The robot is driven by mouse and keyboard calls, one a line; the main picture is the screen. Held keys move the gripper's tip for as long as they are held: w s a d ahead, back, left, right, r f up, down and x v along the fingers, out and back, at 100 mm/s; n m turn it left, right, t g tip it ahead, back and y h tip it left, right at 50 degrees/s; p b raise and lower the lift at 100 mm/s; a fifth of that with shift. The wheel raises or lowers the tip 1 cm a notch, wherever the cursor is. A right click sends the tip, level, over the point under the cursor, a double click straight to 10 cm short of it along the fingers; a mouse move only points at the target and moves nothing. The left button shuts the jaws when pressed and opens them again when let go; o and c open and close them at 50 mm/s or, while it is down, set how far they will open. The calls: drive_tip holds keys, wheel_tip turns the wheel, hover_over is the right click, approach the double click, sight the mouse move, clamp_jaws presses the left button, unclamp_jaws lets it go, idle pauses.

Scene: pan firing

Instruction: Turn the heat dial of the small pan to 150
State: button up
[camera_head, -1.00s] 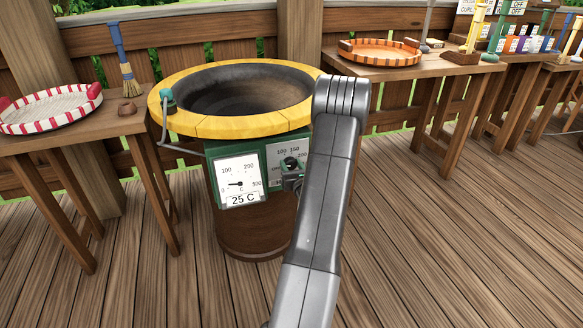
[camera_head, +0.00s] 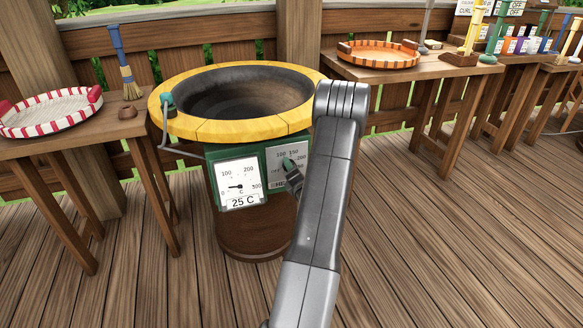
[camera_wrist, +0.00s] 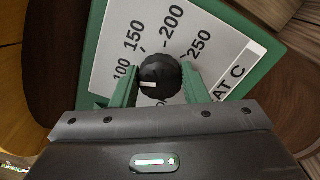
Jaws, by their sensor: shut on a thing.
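The small pan (camera_head: 205,129) is a dark bowl with a yellow rim on a round wooden base. Its heat dial (camera_wrist: 160,72) is a black ribbed knob on a white scale plate (camera_wrist: 112,28), marked 100, 150, 200 and 250. The dial's white mark points left in the wrist view, slightly below the 100 label and short of 150. My gripper (camera_wrist: 161,80) is shut on the dial, with one green finger on each side. In the head view my gripper (camera_head: 291,170) hides the dial. The temperature gauge (camera_head: 239,184) reads 25 C.
A table at the left holds a red-and-white tray (camera_head: 50,126) and a brush (camera_head: 125,66). A table at the right holds an orange tray (camera_head: 378,65). The wooden floor (camera_head: 440,240) at the right front is clear.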

drive_tip(key=shift+f+m+p, duration=0.1)
drive_tip(key=shift+m+p, duration=1.25)
drive_tip(key=shift+m, duration=2.95)
drive_tip(key=o, duration=1)
drive_tip(key=shift+c, duration=0.2)
drive_tip(key=p+v, duration=0.1)
drive_tip(key=v, duration=1.2)
drive_tip(key=shift+s, duration=0.35)
